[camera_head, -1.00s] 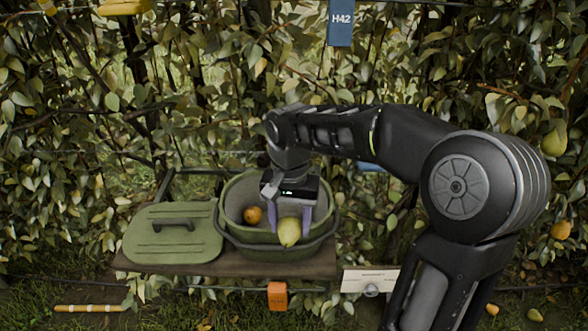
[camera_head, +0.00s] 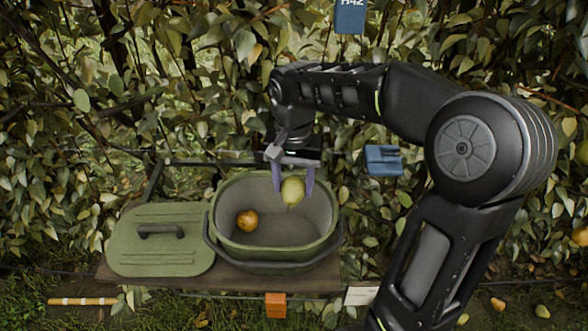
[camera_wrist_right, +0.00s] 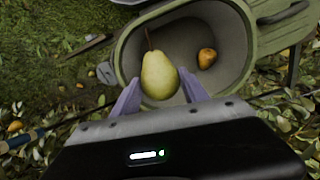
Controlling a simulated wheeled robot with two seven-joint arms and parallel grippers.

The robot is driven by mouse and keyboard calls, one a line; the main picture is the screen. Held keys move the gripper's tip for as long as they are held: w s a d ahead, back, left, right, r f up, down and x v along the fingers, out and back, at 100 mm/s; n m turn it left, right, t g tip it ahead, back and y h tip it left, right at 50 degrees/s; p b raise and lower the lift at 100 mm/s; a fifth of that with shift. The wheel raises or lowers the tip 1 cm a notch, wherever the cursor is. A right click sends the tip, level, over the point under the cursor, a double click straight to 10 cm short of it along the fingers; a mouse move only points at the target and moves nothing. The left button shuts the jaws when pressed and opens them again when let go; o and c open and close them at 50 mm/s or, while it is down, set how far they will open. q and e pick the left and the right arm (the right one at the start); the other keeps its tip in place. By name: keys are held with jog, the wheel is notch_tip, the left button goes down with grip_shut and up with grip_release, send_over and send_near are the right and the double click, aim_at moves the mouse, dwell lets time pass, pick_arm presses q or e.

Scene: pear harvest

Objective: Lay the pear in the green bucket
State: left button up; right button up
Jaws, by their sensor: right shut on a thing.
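The green bucket (camera_head: 226,246) stands on a brown shelf, open at the top, with a grey inside. A small orange-brown fruit (camera_head: 247,221) lies in it; it also shows in the right wrist view (camera_wrist_right: 207,58). My right gripper (camera_head: 294,186) is shut on the yellow-green pear (camera_head: 292,191), its purple fingers on either side. The pear is over the back right part of the bucket's opening, above its floor. In the right wrist view the pear (camera_wrist_right: 159,76) sits between the fingertips (camera_wrist_right: 160,88), stem pointing away. My left gripper is not in view.
The bucket's green lid (camera_head: 160,258) with a dark handle lies on the shelf (camera_head: 245,278) left of the bucket. Dense foliage stands behind. A blue item (camera_head: 383,160) hangs right of the gripper. An orange tag (camera_head: 276,305) is on the shelf front.

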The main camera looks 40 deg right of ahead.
jog(key=shift+s+a+r, duration=0.1)
jog(key=shift+s+a, duration=0.1)
jog(key=shift+w+d, duration=0.1)
notch_tip(320, 180, down, 22)
jog(key=b, duration=1.6)
jog(key=shift+b, duration=0.3)
jog(key=shift+f, duration=0.4)
dwell(0.5)
jog(key=o, duration=1.5)
jog(key=shift+o, duration=0.2)
jog(key=shift+r, duration=0.15)
notch_tip(320, 180, up, 8)
jog(key=shift+f, duration=0.2)
